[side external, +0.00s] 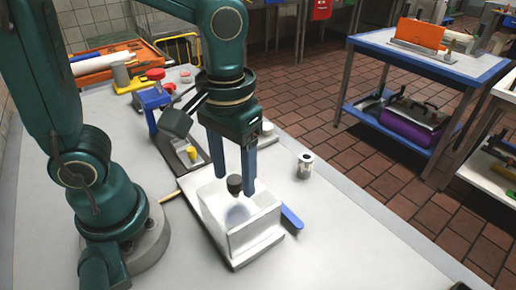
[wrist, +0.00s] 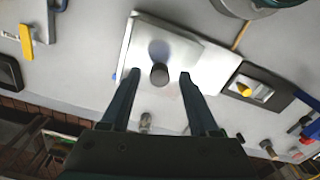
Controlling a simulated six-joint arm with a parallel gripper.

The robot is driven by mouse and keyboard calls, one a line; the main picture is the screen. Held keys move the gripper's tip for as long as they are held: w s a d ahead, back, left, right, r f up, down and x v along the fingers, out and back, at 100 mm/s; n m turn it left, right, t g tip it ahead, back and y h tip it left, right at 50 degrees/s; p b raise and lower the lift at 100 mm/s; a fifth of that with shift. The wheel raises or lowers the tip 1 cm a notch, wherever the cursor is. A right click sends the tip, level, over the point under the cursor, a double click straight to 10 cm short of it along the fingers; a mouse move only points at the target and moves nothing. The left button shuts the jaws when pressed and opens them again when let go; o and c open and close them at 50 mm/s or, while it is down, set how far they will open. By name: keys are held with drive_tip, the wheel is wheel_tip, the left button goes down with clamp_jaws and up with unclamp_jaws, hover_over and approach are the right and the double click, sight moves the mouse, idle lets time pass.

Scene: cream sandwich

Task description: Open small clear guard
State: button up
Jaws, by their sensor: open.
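The small clear guard (side external: 255,222) is a see-through box on a pale flat base (side external: 240,263). A dark round knob (side external: 235,185) stands on its top; the knob also shows in the wrist view (wrist: 159,74). My gripper (side external: 235,181) points down over the guard with its blue fingers apart, one on each side of the knob. In the wrist view the knob lies between the fingertips (wrist: 159,78), with a gap on both sides. A blurred bluish round shape shows through the guard. The guard looks shut on its base.
A blue handle (side external: 291,216) sticks out at the base's right. A small metal cylinder (side external: 305,165) stands farther right. A dark tray with a yellow knob (side external: 191,153) and a blue stand (side external: 152,100) are behind. The table's front right is mostly clear.

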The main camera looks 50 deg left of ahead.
drive_tip(key=shift+f, duration=0.1)
clamp_jaws()
idle(1.4)
